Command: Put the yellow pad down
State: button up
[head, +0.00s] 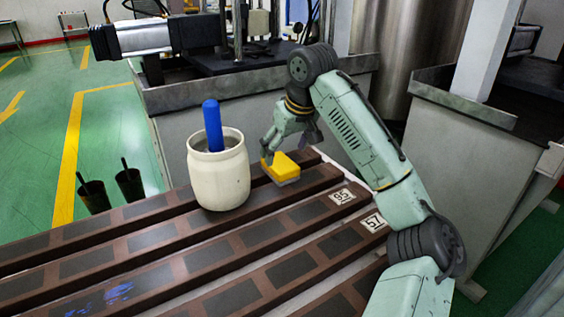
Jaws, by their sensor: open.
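The yellow pad (283,166) is a small yellow block with a greyish underside. It sits on or just over the dark slatted rails, right of the white pot; I cannot tell whether it touches them. My gripper (267,157) is open at the pad's left upper side. One finger shows close beside the pad, partly overlapping its edge. The far finger and the pad's back side are hidden.
A white pot (219,178) with a blue-handled tool (213,126) stands left of the pad. Brown rails (150,240) with dark panels run across the front, with number tags (342,196) at right. A grey machine wall (250,103) stands behind. Two dark buckets (129,184) stand on the floor.

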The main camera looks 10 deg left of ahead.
jog(key=v, duration=0.6)
